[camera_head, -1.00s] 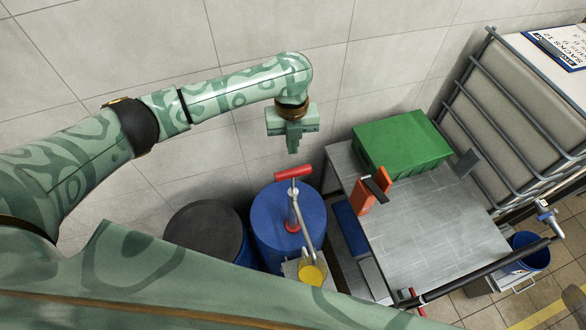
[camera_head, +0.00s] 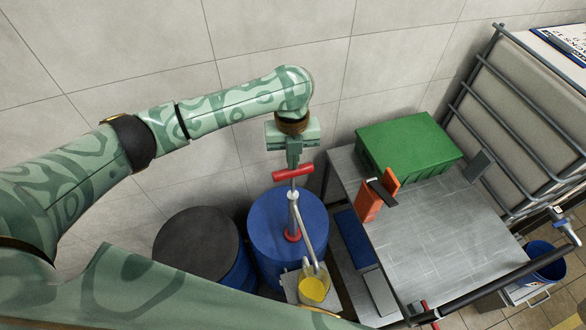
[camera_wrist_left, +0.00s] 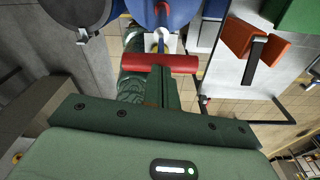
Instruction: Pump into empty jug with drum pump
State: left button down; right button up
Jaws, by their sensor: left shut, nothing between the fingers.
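The blue drum (camera_head: 268,232) stands below my left gripper. The drum pump (camera_head: 294,213) rises from its top, with a red T-handle (camera_head: 293,173) and a grey spout slanting down. A clear jug (camera_head: 314,272) with yellow liquid in its lower part sits under the spout end on a small stand. My left gripper (camera_head: 293,165) is shut, with nothing in it. Its fingertips are right at the handle's middle; I cannot tell whether they touch. In the left wrist view the red handle (camera_wrist_left: 185,62) lies across just beyond the fingertips (camera_wrist_left: 158,72). My right gripper is out of view.
A dark-lidded drum (camera_head: 195,243) stands left of the blue one. To the right, a grey table (camera_head: 425,235) holds a green crate (camera_head: 408,148) and an orange holder (camera_head: 369,203). A blue bucket (camera_head: 541,262) is at far right. The tiled wall is behind.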

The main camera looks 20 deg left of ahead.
pick_arm(q)
notch_tip(320, 180, down, 8)
jog(key=b, duration=0.4)
jog(key=shift+s, duration=0.1)
jog(key=shift+r, duration=0.25)
jog(key=w, duration=0.1)
jog(key=w+a+r, duration=0.1)
jog(key=w, duration=0.1)
jog(key=shift+a+p, duration=0.15)
jog(key=shift+p, duration=0.15)
notch_tip(320, 180, up, 16)
jog(key=w+p, duration=0.1)
jog(key=p, duration=0.1)
jog(key=shift+w+a+r+p, duration=0.15)
jog(key=shift+w+a+p, duration=0.15)
dwell(1.1)
